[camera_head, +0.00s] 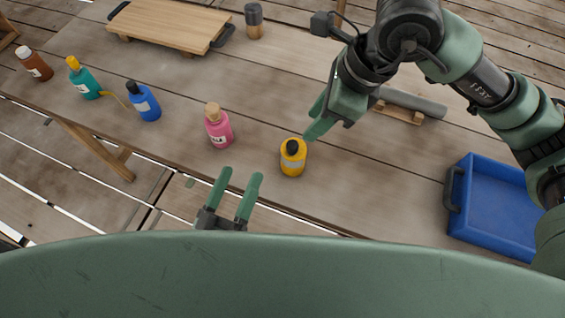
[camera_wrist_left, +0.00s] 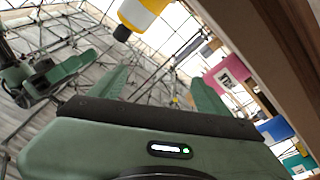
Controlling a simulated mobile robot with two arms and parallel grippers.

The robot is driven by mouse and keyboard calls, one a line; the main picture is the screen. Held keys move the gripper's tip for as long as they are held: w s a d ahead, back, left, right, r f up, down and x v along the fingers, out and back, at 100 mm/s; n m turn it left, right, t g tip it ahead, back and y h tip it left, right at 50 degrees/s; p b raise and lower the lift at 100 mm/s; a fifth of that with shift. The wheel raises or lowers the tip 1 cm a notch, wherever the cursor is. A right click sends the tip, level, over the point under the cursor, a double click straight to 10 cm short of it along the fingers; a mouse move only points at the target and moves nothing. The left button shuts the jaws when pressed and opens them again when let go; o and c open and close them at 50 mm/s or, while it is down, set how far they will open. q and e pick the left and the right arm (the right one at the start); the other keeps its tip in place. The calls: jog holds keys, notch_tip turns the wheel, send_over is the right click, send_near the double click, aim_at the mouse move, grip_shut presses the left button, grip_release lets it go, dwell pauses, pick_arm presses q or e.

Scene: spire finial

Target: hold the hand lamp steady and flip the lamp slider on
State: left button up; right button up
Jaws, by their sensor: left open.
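A dark grey cylinder (camera_head: 425,104) lies on a small wooden cradle (camera_head: 400,113) on the table, partly hidden behind my right gripper. It may be the hand lamp; no slider can be made out on it. My right gripper (camera_head: 318,128) is over the table, with its fingers pointing down and left, above and right of the yellow bottle. Its fingers overlap in view, so their gap is unclear. My left gripper (camera_head: 241,178) is open and empty at the table's front edge, below the pink bottle. Its spread fingers also show in the left wrist view (camera_wrist_left: 160,88).
A yellow bottle (camera_head: 293,162) and a pink bottle (camera_head: 219,130) stand near the front edge. Blue (camera_head: 146,103), teal (camera_head: 84,82) and brown (camera_head: 35,64) bottles stand further left. A blue tray (camera_head: 490,205) is at right, a wooden board (camera_head: 170,25) at the back.

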aim_at(286, 160)
pick_arm(q)
jog(key=w+d+m+g+h, duration=0.1)
jog(key=d+m, duration=0.1)
jog(key=w+d+m+g+h, duration=0.1)
jog(key=w+d+m, duration=0.1)
jog(key=d+m, duration=0.1)
jog(key=w+d+m+g+h, duration=0.1)
jog(key=d+m, duration=0.2)
jog(key=shift+w+d+f, duration=0.2)
jog(key=shift+f, duration=0.05)
jog(key=shift+w+d+f+m, duration=0.1)
jog(key=shift+w+d+m, duration=0.15)
jog(key=shift+m, duration=0.25)
jog(key=shift+w+d+g, duration=0.2)
jog(key=shift+w+g, duration=0.05)
jog(key=shift+g, duration=0.05)
jog(key=x, duration=0.7)
jog(key=shift+w+d, duration=0.1)
jog(key=shift+d, duration=0.05)
